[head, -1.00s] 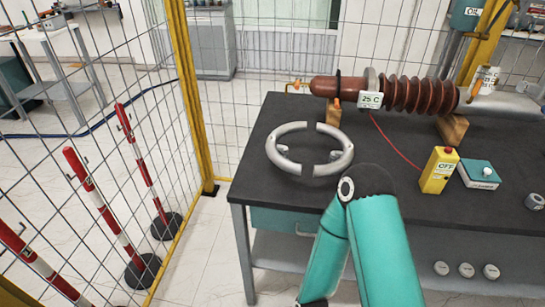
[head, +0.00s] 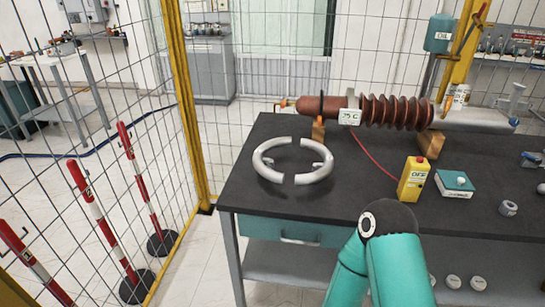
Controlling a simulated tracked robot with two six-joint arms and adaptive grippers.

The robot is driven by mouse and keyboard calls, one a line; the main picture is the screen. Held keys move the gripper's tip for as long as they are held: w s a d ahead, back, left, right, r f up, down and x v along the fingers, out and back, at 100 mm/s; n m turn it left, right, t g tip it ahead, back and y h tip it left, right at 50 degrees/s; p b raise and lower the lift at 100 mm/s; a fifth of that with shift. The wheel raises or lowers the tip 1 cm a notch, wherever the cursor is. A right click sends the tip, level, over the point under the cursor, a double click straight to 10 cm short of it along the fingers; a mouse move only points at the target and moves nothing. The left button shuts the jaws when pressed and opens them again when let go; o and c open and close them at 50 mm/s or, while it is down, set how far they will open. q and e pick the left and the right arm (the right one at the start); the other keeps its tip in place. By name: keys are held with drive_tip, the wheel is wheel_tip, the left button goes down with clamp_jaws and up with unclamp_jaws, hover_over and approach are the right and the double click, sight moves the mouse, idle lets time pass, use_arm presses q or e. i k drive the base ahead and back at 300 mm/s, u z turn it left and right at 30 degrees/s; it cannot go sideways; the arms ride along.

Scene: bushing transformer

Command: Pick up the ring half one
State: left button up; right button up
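Two pale grey ring halves lie flat on the dark table top in the head view. The left half (head: 264,171) and the right half (head: 325,170) together form a ring, with narrow gaps between their ends at the back and front. Which of them is ring half one, I cannot tell. Nothing touches them. One teal arm of mine stands in front of the table, its dark joint below and right of the ring. Neither of my grippers shows in this view.
The dark table (head: 245,200) carries a brown ribbed bushing (head: 380,110) on wooden blocks at the back. A yellow box (head: 413,180) and a teal-topped box (head: 454,184) stand to the right. A wire fence (head: 190,110) and red-white posts (head: 90,210) are at left.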

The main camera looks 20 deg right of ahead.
sight(258, 161)
drive_tip(key=i, duration=0.85)
drive_tip(key=u, duration=0.05)
